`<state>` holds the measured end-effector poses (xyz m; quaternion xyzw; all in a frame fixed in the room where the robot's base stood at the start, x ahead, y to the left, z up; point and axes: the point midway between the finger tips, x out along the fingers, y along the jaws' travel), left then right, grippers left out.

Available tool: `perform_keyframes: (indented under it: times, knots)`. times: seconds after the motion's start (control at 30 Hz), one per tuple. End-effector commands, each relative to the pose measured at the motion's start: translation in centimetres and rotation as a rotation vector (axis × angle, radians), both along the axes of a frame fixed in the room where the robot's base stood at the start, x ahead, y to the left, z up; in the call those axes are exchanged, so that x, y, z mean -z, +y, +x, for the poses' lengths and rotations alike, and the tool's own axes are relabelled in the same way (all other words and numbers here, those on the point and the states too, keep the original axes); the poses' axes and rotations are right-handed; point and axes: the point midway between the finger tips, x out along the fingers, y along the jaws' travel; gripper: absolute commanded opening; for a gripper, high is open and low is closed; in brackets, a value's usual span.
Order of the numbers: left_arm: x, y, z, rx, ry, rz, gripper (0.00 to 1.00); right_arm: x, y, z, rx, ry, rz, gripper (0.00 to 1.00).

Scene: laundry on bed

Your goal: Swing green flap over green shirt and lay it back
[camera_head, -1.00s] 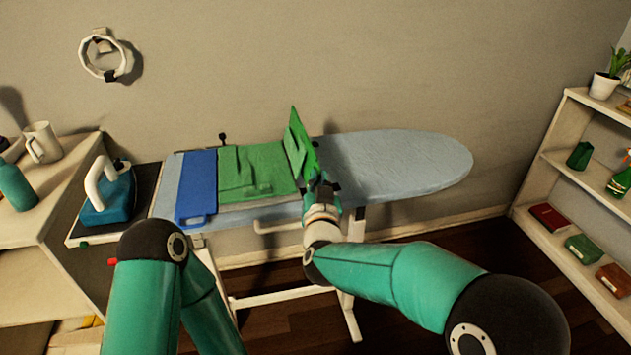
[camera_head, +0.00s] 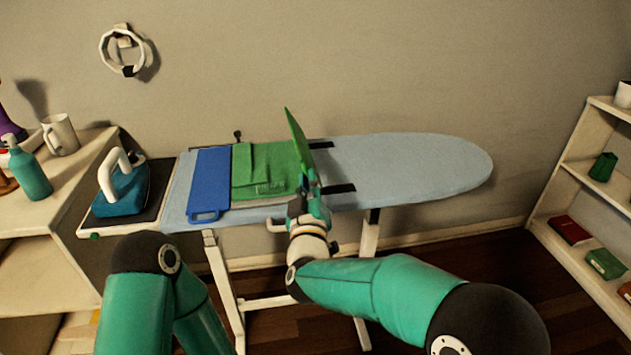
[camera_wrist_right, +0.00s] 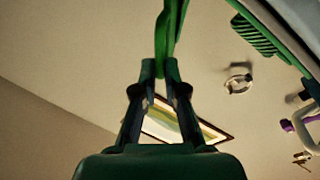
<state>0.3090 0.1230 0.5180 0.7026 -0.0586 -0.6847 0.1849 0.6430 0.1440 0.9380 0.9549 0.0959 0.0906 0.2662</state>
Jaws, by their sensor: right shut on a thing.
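The green flap (camera_head: 298,137) stands almost upright, nearly edge-on, at the right side of the green shirt (camera_head: 277,172). The shirt lies on the ironing board with a folded layer along its left part. The blue flap (camera_head: 209,180) lies flat to its left. My right gripper (camera_head: 311,195) is shut on the green flap's near edge. In the right wrist view, the flap's edge (camera_wrist_right: 167,38) rises from between the fingertips (camera_wrist_right: 160,70). My left arm shows at the lower left, but its gripper is out of view.
The light blue ironing board (camera_head: 420,165) is bare to the right, except for two black strips (camera_head: 338,188) beside the flap. An iron (camera_head: 122,188) stands at the board's left end. A shelf unit (camera_head: 568,172) stands at the right.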

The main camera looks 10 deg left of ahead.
Motion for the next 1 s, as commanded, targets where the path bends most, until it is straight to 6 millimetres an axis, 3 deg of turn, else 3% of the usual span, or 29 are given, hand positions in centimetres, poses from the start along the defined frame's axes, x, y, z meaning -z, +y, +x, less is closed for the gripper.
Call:
perform_keyframes:
  times: [0.47,0.5,0.63,1.0]
  knots:
    - [0.09,0.0,0.01,0.0,0.0,0.0,0.35,0.12,0.14,-0.1,-0.001,-0.007,-0.018,0.0]
    - [0.09,0.0,0.01,0.0,0.0,0.0,0.35,0.11,0.13,-0.1,-0.001,-0.007,-0.018,0.12]
    - [0.09,0.0,0.01,0.0,0.0,0.0,0.35,0.12,0.08,-0.08,0.0,-0.006,-0.017,0.34]
    - [0.44,0.01,0.05,0.0,-0.001,0.0,0.35,0.14,-0.06,-0.27,0.001,-0.006,-0.017,0.35]
